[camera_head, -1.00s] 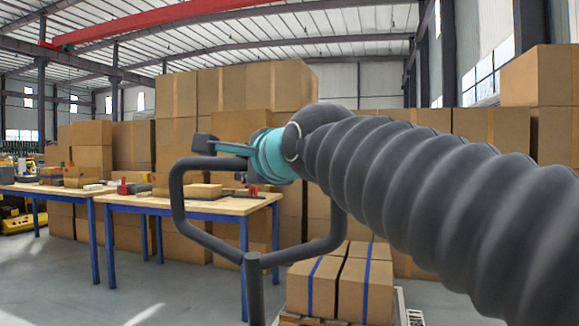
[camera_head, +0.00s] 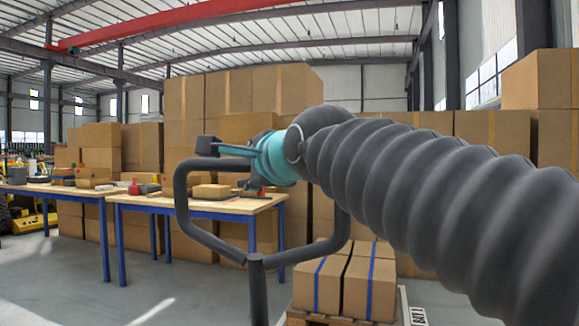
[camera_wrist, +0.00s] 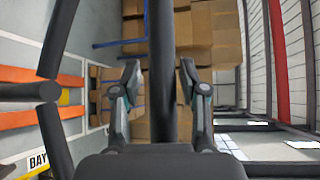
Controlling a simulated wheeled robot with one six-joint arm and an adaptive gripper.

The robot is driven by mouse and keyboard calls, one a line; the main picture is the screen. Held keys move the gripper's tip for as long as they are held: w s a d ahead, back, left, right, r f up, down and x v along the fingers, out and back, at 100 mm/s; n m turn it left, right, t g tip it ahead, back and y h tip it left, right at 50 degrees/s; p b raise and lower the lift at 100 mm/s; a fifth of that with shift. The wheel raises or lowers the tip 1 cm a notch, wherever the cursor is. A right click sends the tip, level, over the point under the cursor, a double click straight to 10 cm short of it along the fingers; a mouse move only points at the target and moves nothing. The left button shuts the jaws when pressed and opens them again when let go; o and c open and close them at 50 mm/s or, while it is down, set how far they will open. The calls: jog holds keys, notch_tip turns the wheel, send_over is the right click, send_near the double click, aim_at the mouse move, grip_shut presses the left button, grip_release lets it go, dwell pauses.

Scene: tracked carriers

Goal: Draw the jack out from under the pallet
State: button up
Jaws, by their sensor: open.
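The jack's dark grey loop handle (camera_head: 203,231) stands upright on its post (camera_head: 256,290) at the lower middle of the head view. The jack's body below is out of that view. My gripper (camera_head: 225,162) is at the top of the loop. In the wrist view my gripper (camera_wrist: 159,75) is open, with one finger each side of the handle's dark bar (camera_wrist: 160,30); contact cannot be told. The wooden pallet (camera_head: 305,319) shows only at its edge, behind the handle, under strapped cartons (camera_head: 345,280).
Two blue-legged worktables (camera_head: 230,205) with small items stand at the left. Stacked cartons (camera_head: 190,100) wall off the back. Grey floor (camera_head: 60,285) is open at the lower left. A bay sign (camera_head: 418,316) lies right of the pallet. Orange bars (camera_wrist: 25,119) show in the wrist view.

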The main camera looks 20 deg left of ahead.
jog(key=shift+d+r, duration=0.1)
jog(key=v, duration=1.2)
dwell(0.4)
jog(key=n+h, duration=0.2)
jog(key=h, duration=0.2)
send_near(344, 240)
jog(key=w+a, duration=0.1)
jog(key=w+a+f, duration=0.1)
jog(key=a, duration=0.1)
jog(key=a+f, duration=0.1)
jog(key=shift+w+a, duration=0.25)
jog(key=shift+w, duration=0.15)
jog(key=s+d+f+n+g+h, duration=0.2)
jog(key=d+f, duration=0.5)
jog(key=f, duration=0.4)
jog(key=s+d+f+n+g+h, duration=0.2)
jog(key=d+f, duration=0.5)
jog(key=f, duration=0.4)
jog(key=s+d+f+n+g+h, duration=0.2)
jog(key=s+d+f, duration=0.5)
jog(key=f, duration=0.4)
jog(key=d+n+h, duration=0.1)
jog(key=n, duration=0.1)
jog(key=shift+n, duration=0.4)
